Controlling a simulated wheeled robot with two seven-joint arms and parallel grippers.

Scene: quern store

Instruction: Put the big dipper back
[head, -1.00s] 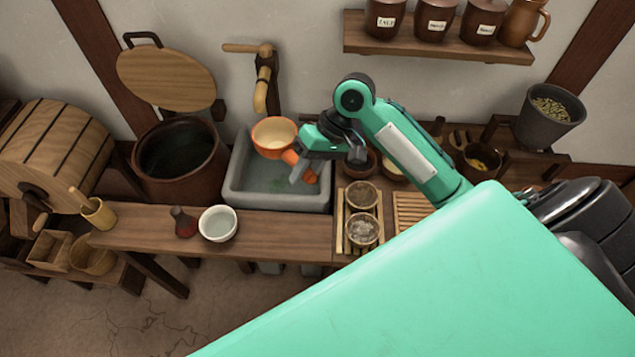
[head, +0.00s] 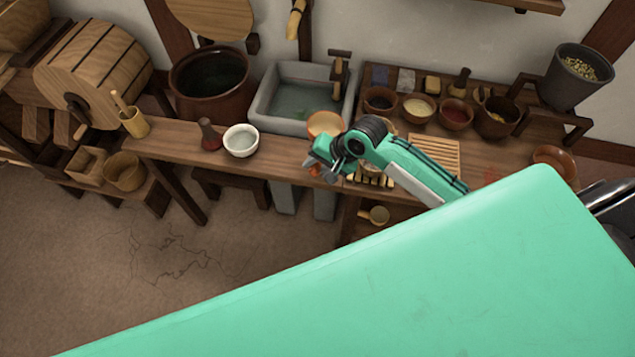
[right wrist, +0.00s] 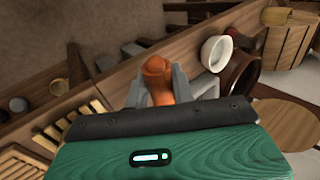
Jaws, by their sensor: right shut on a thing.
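The big dipper, with a cream-lined orange bowl (head: 325,123) and an orange handle, is in my right gripper (head: 316,166). In the head view its bowl shows just beyond the gripper, at the sink's front right corner. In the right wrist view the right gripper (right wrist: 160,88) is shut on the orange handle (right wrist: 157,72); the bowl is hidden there. The gripper is at the front edge of the bench, right of the white bowl (head: 241,140). I cannot tell how high the dipper is above the bench. My left gripper is not in view.
The grey stone sink (head: 262,108) holds water. A large brown pot (head: 212,85) stands left of it. A dark red bottle (head: 210,135) is beside the white bowl. Several small bowls crowd the counter at right. A smaller ladle (head: 378,215) lies on a lower shelf.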

